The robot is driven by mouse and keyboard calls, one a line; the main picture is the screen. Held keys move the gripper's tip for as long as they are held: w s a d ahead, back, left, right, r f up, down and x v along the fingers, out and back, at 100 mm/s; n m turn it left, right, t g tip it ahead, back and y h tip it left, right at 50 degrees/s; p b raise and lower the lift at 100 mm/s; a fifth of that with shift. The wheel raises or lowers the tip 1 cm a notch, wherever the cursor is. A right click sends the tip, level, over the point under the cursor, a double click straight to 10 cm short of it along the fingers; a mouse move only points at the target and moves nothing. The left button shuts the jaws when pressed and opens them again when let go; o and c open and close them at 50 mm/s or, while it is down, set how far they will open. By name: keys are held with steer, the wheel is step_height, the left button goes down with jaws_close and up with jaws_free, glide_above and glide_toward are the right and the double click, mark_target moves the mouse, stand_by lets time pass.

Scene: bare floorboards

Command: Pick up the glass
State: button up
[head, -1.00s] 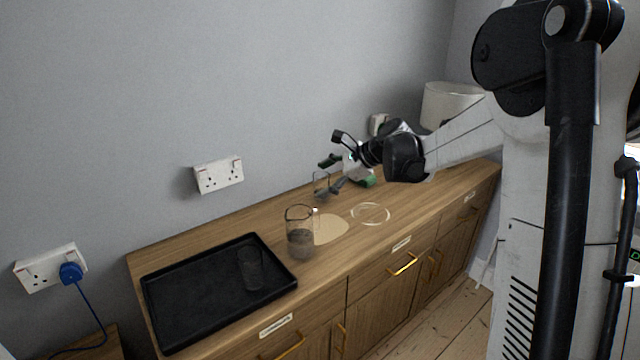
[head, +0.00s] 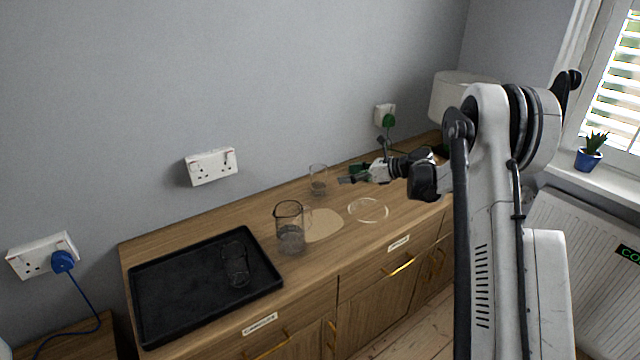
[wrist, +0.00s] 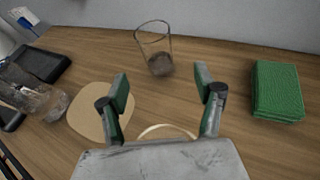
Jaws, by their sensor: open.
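A clear glass (head: 318,181) stands upright on the wooden counter near the wall; in the wrist view it is ahead of the fingers (wrist: 156,52). My gripper (head: 352,176) is to the right of this glass in the head view, apart from it. In the wrist view my gripper (wrist: 163,88) is open, with nothing between its fingers. A second clear glass (head: 236,266) stands on the black tray (head: 180,300) at the left. The task does not say which glass is meant.
A glass jug (head: 290,238) stands between tray and glass, beside a round tan mat (head: 324,226). A pale ring (head: 368,210) lies near the counter's front. A green block (wrist: 276,92) lies right of the gripper. The wall is close behind the glass.

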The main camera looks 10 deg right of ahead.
mark_target(326, 177)
steer(key=x, duration=0.7)
steer(key=shift+a+f, duration=0.1)
steer(key=shift+a, duration=0.05)
steer(key=x, duration=0.5)
steer(key=shift+s+f, duration=0.3)
steer(key=shift+f, duration=0.1)
steer(key=c, duration=1.6)
